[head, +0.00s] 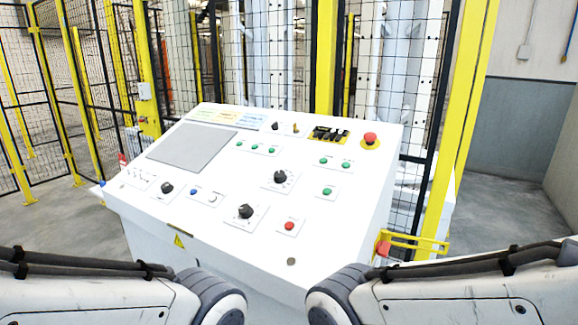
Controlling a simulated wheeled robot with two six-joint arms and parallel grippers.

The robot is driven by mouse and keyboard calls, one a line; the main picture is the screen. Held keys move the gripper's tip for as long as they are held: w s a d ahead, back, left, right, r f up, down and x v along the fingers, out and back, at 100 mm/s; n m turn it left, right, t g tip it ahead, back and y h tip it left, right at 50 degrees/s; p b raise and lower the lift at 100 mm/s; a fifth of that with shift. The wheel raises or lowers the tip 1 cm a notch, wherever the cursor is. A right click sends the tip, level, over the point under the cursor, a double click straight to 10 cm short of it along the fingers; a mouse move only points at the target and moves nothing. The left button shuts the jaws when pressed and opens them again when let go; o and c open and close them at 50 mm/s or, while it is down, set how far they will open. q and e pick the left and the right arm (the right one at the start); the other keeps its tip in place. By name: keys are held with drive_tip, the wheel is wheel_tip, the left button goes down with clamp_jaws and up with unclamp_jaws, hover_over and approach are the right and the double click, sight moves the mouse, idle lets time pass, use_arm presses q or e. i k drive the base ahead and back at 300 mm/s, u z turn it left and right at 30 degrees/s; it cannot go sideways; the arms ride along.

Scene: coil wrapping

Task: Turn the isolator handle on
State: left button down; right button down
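A white sloped control console (225,222) stands in front of me. No part is clearly readable as the isolator handle. Black rotary knobs sit on its face: one at the centre right (280,177), one near the lower middle (246,212) and a smaller one at the left (167,188). A black and yellow switch block (330,134) is at the top right. Switch positions are too small to read. Both my arms show at the bottom edge; neither gripper is in view.
A red mushroom button (370,138) is at the console's top right. Green buttons (327,191) and a red button (290,225) sit on the face. Yellow-posted mesh fencing (325,60) stands close behind. Grey floor (510,200) is open at the right.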

sight(382, 249)
drive_tip(key=z, duration=0.15)
drive_tip(key=k, duration=1.3)
drive_tip(key=i, duration=0.4)
drive_tip(key=z, duration=0.75)
drive_tip(key=i, duration=1.1)
drive_tip(key=u, duration=0.4)
